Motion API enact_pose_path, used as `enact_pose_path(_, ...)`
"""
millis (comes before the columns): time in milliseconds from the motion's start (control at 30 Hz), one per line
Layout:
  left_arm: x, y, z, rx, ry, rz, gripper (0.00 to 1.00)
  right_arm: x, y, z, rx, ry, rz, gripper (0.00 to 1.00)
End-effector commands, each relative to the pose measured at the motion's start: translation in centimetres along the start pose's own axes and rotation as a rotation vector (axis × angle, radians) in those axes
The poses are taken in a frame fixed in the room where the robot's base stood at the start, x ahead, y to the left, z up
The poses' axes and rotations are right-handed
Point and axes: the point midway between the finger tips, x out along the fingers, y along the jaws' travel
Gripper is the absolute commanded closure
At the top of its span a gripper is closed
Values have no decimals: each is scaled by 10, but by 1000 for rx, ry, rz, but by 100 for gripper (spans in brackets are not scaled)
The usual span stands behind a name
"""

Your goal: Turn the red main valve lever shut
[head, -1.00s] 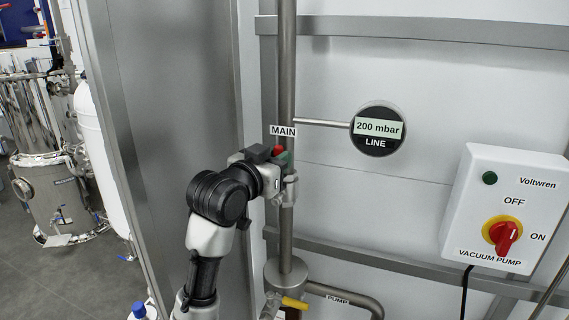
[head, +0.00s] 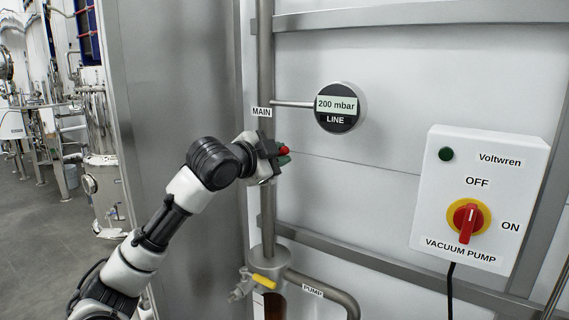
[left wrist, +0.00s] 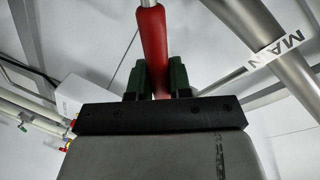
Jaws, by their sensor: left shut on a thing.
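The red main valve lever (left wrist: 152,40) runs between the dark green fingertips of my left gripper (left wrist: 153,80) in the left wrist view. The gripper is shut on it. In the head view only a small red end of the lever (head: 284,150) shows at my left gripper (head: 279,155), just right of the vertical main pipe (head: 266,210). My gripper and wrist hide the valve body and most of the lever. The MAIN label (head: 262,112) is on the pipe just above. The round line gauge (head: 338,121) reads 200 mbar. My right gripper is not in view.
The vacuum pump box (head: 486,160) with its red rotary switch (head: 468,222) is on the wall at right. A yellow-handled valve (head: 263,281) sits low on the pipe, near the PUMP pipe (head: 330,299). A metal panel (head: 180,80) stands left of the pipe.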

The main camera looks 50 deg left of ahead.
Motion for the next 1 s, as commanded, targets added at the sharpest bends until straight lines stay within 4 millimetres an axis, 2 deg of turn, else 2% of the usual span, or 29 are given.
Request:
enact_pose_path(33,1,9,3,50,-9,4,100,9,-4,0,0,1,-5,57)
enact_pose_path(167,3,21,4,170,-34,4,100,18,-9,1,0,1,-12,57)
enact_pose_path(500,9,46,14,452,-93,4,100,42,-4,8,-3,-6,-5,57)
enact_pose_path(700,10,55,19,569,-117,3,100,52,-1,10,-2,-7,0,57)
enact_pose_path(1000,11,59,23,657,-136,2,100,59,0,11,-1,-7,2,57)
